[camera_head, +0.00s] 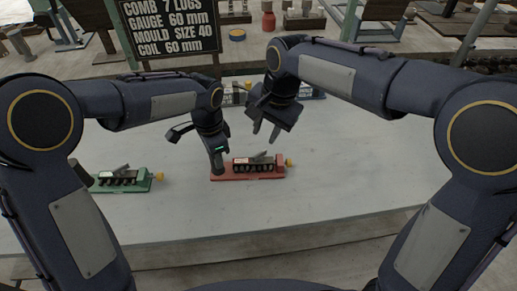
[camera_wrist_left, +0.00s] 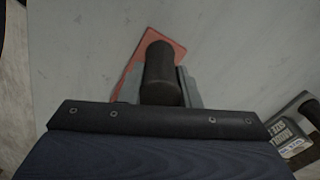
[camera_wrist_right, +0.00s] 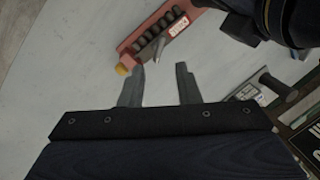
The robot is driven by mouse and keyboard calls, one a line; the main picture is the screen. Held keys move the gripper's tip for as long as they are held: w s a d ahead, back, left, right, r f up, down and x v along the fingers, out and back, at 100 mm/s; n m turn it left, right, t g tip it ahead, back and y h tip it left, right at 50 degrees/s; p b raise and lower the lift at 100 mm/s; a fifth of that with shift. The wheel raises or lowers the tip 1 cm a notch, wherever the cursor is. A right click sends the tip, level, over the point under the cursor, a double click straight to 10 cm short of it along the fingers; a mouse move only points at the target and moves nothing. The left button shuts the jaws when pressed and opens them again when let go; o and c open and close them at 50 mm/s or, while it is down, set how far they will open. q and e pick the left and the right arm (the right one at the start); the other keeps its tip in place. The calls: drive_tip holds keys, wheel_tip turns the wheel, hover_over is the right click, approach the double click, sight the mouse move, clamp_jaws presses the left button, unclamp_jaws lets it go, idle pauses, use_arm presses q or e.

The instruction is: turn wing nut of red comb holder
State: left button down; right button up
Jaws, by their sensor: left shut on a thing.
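The red comb holder (camera_head: 255,176) lies on the pale table in front of me, with a row of dark slots and a grey lever on top. Its yellow wing nut (camera_head: 289,163) sits at the right end; it also shows in the right wrist view (camera_wrist_right: 123,69). My left gripper (camera_head: 217,163) is shut on the dark upright handle (camera_wrist_left: 161,72) at the holder's left end. My right gripper (camera_head: 265,130) is open and empty above and behind the holder. In the right wrist view its left fingertip appears close to the wing nut; I cannot tell any contact.
A green comb holder (camera_head: 120,180) with a yellow nut lies to the left, partly behind my left arm. Other holders stand further back, partly hidden by my arms. A black sign (camera_head: 170,28) with white text stands behind. The table right of the red holder is clear.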

sight(259, 153)
drive_tip(key=f+n, duration=0.3)
drive_tip(key=n, duration=0.7)
drive_tip(key=w+a+f+n+h, duration=0.1)
drive_tip(key=f+n, duration=0.2)
drive_tip(key=n, duration=0.8)
drive_tip(key=f+n+g+h, duration=0.1)
drive_tip(key=f+n, duration=0.2)
drive_tip(key=n, duration=0.7)
drive_tip(key=shift+w+a+f+n, duration=0.25)
drive_tip(key=shift+w+f+n, duration=0.1)
drive_tip(key=shift+w+n, duration=0.05)
drive_tip(key=shift+c, duration=0.3)
clamp_jaws()
